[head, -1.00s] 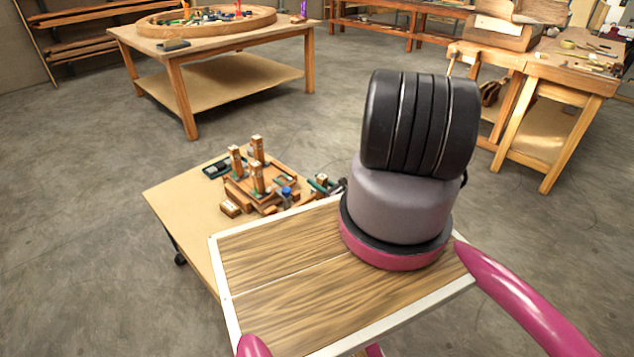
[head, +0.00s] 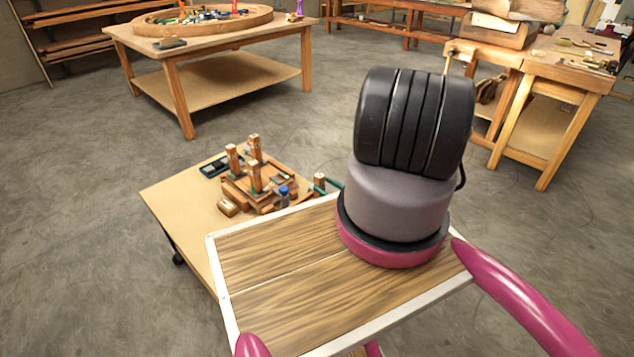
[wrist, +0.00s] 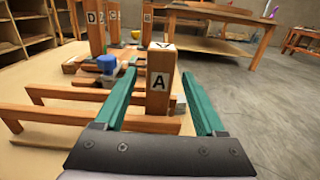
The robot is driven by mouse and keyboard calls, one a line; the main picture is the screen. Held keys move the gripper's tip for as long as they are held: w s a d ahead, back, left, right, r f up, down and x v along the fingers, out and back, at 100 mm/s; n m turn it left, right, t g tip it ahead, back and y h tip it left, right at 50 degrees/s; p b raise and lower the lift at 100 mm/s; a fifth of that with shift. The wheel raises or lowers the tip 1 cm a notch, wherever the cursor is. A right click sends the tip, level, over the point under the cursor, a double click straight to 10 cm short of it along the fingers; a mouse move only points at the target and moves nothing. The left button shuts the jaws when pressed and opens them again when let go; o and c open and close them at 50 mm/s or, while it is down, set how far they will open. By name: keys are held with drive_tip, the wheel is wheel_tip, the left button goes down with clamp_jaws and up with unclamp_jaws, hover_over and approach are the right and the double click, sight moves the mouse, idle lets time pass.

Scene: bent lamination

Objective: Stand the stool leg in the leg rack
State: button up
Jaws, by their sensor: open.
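An upright wooden post marked A (wrist: 160,85), which looks like a stool leg, stands between the two teal fingers of my open gripper (wrist: 157,77) in the wrist view. In the head view the post (head: 319,181) shows beside a teal finger (head: 330,184), and the rest of the gripper is hidden behind my arm. The wooden leg rack (head: 240,192) is left of it, with several upright lettered posts. One marked D (wrist: 95,30) is at the back left of the wrist view.
Low wooden rails (wrist: 95,122) lie left of the post. A blue-capped item (wrist: 107,64) and small blocks (head: 228,206) sit near the rack on the low worktable (head: 172,200). A dark tray (head: 214,167) is behind. The table's front left is clear.

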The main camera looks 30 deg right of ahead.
drive_tip(key=v, duration=0.6)
